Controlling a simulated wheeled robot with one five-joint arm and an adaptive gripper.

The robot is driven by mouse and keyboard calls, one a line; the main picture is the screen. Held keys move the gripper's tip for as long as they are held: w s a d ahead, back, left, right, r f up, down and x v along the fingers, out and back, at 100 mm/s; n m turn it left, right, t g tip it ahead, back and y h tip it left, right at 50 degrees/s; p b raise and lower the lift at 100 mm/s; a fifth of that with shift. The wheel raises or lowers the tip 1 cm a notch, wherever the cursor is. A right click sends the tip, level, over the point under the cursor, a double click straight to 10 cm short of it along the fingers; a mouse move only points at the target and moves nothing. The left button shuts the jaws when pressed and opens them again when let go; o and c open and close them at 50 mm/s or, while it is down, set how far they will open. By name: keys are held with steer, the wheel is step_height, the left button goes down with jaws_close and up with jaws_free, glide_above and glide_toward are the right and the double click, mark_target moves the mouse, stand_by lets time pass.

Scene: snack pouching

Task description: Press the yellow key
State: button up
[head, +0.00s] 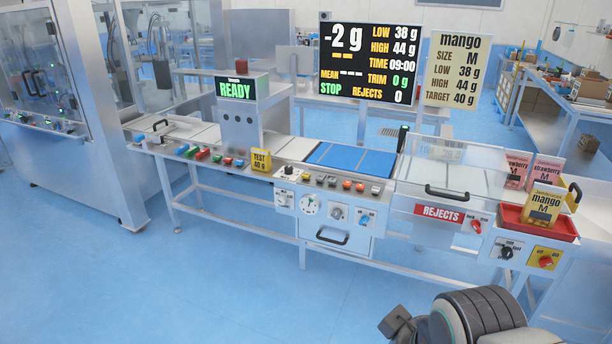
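A long metal weighing line (290,155) crosses the middle of the head view, with small coloured keys along its front edge. The left group (205,155) has green, red and blue keys. A larger yellow block marked "TEST 40 g" (261,160) stands between the groups. Part of my dark grey arm shows at the bottom right, apart from the line. My gripper's fingers are not seen.
A black display (370,62) reads "-2 g" and "STOP"; a smaller screen (237,89) reads "READY". A red tray (537,222) with a mango pouch sits at the right, above a yellow plate with a red knob (546,259). The blue floor in front is clear.

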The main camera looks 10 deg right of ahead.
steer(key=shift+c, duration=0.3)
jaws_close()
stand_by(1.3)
